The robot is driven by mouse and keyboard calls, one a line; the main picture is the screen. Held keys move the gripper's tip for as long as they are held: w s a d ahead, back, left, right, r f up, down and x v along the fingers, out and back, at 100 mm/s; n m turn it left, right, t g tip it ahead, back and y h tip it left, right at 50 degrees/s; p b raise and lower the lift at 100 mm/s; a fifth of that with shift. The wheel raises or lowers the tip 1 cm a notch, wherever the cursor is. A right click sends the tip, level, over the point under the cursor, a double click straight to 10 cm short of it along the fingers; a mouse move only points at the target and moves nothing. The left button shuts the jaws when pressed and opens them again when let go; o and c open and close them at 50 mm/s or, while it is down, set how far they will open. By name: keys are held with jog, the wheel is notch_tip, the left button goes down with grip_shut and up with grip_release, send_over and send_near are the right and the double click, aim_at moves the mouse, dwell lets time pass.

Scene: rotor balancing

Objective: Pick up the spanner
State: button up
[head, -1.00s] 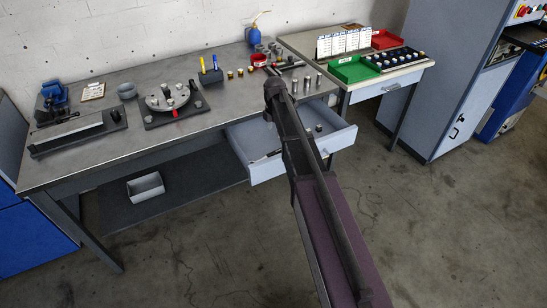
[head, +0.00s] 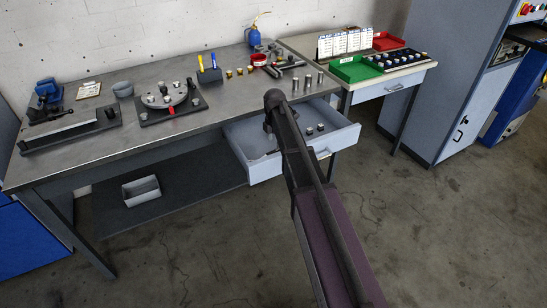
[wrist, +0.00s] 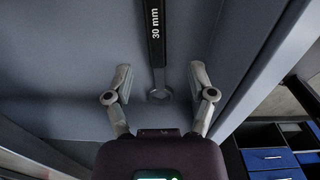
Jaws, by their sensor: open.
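The spanner (wrist: 157,45) is dark with "30 mm" in white on its handle, and it lies in the open drawer (head: 338,143). My gripper (wrist: 160,70) is open and empty, with one finger on each side of the spanner's line. I cannot tell the exact height of the fingers above the drawer floor. In the head view my gripper (head: 268,125) is over the drawer, mostly hidden by my arm, which also covers much of the drawer inside.
Small dark parts (head: 315,129) lie in the drawer's right side. The drawer walls stand close around my gripper. The workbench (head: 110,158) above holds a rotor fixture (head: 168,102), a vice (head: 48,95) and several small metal parts. A side table with a green tray (head: 357,70) stands right.

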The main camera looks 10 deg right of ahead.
aim_at(274, 151)
jog(key=shift+f, duration=0.2)
dwell(0.3)
jog(key=shift+w+f+b, duration=0.15)
jog(key=shift+f+b, duration=2.3)
jog(key=shift+b, duration=0.15)
grip_shut()
